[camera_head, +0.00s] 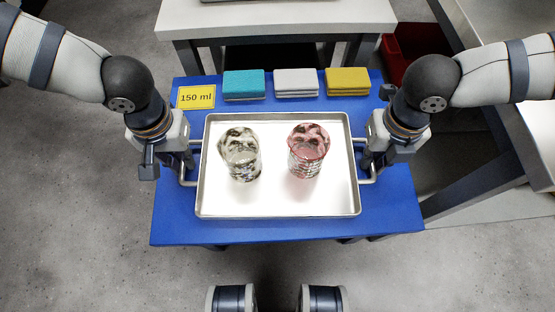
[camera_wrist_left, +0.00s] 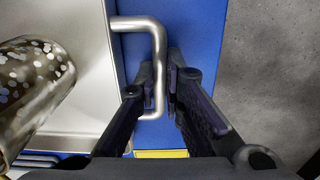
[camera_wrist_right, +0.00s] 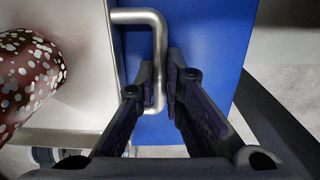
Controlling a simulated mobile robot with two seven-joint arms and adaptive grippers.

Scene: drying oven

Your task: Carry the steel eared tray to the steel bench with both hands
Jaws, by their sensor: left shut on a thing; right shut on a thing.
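The steel tray (camera_head: 275,205) has a wire ear on its left and right sides and lies level over the blue table; I cannot tell if it touches it. A clear speckled glass (camera_head: 239,158) stands in its left half and a reddish speckled glass (camera_head: 309,155) in its right half. My left gripper (camera_head: 183,165) is shut on the left ear (camera_wrist_left: 157,60), with fingers on both sides of the bar in the left wrist view. My right gripper (camera_head: 370,160) is shut on the right ear (camera_wrist_right: 158,60) in the same way.
A pale bench (camera_head: 275,22) stands beyond. A red bin (camera_head: 400,55) is at back right. Grey floor is clear at left.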

